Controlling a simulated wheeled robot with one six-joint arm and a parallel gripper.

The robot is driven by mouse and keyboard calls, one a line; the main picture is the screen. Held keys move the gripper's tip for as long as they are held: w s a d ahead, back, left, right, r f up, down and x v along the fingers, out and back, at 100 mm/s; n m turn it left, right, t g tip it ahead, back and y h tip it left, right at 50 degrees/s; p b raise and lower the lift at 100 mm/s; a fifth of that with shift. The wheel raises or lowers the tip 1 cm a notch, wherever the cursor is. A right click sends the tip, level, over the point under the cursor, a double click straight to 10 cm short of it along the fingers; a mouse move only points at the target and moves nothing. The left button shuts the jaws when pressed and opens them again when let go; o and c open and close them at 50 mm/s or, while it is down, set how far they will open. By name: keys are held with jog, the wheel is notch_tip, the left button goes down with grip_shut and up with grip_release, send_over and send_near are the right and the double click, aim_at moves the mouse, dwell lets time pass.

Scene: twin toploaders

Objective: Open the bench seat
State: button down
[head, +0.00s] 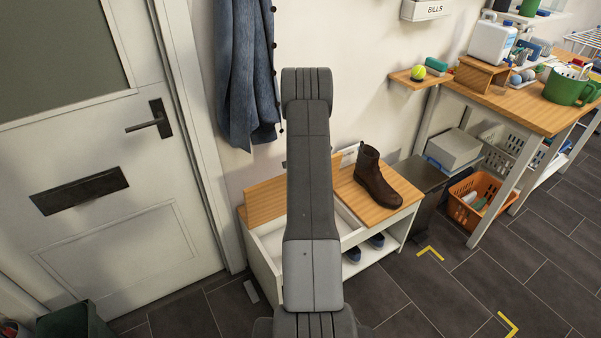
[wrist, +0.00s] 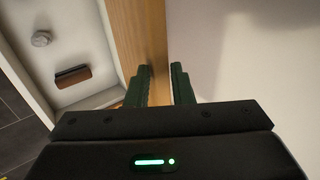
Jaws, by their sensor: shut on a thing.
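The bench (head: 259,265) is white with wooden seat tops and stands against the wall. Its left wooden seat lid (head: 264,203) is raised, leaning up near the wall, and the white compartment below is exposed. In the wrist view the lid (wrist: 146,35) stands edge-on between the green fingers of my gripper (wrist: 161,85), which is shut on it. My arm hides the gripper and part of the bench in the head view. The compartment holds a brown brush-like item (wrist: 72,76) and a small grey round item (wrist: 41,39).
A brown boot (head: 375,178) stands on the flat right seat section (head: 398,204), with dark shoes (head: 364,248) below. A blue coat (head: 247,75) hangs above the bench. A door (head: 110,215) is on the left, and a workbench (head: 515,105) on the right. Dark floor in front is mostly clear.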

jog(key=shift+a+f, duration=0.1)
jog(key=shift+f, duration=0.1)
jog(key=c, duration=1.3)
grip_release()
jog(key=shift+r, duration=0.1)
jog(key=b+v, duration=0.2)
jog(key=v, duration=1.1)
jog(key=shift+s+r, duration=0.15)
jog(key=shift+r, duration=0.15)
jog(key=shift+f, duration=0.1)
